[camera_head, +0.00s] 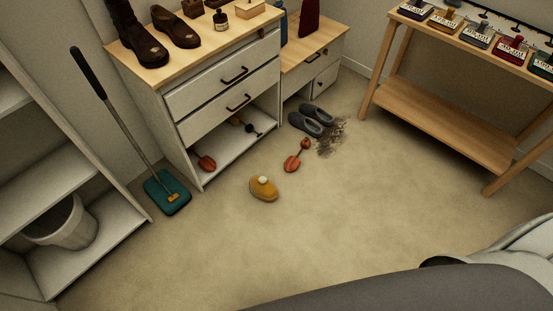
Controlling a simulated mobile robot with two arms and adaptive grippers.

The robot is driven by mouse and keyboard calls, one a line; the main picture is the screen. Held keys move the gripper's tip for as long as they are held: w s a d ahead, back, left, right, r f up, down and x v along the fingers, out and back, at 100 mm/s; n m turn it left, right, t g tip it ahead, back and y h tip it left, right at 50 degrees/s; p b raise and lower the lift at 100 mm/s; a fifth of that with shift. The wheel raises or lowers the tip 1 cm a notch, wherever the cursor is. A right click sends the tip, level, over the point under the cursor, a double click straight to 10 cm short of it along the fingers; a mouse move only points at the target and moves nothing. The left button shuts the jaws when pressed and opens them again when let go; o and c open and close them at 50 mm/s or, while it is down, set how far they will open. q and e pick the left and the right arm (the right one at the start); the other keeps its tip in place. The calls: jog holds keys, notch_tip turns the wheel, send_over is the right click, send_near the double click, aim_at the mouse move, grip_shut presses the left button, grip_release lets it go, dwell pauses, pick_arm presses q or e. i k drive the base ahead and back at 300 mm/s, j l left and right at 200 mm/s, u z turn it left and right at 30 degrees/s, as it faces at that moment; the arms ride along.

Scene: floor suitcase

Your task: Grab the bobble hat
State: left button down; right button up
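The bobble hat (263,190) is mustard yellow with a pale pompom on top. It lies on the beige floor in the middle of the camera_head view, in front of the white drawer cabinet. Nothing touches it or covers it. Neither of my grippers shows in this view. A grey and white shape at the bottom right seems to be part of my own body.
A white drawer cabinet (220,87) stands behind the hat. Red shoe trees (292,162), grey slippers (310,121) and dark debris (331,137) lie behind and right. A teal mop (167,192) leans at left near a bucket (66,224). Open floor surrounds the hat.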

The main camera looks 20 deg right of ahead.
aim_at(262, 188)
jog(key=z, duration=0.35)
jog(key=u, duration=0.3)
jog(key=i+l+u, duration=0.15)
jog(key=l+u, duration=0.15)
jog(key=u, duration=0.2)
jog(key=l+u, duration=0.7)
jog(key=u, duration=0.25)
jog(key=l+u, duration=0.5)
jog(key=j, duration=0.1)
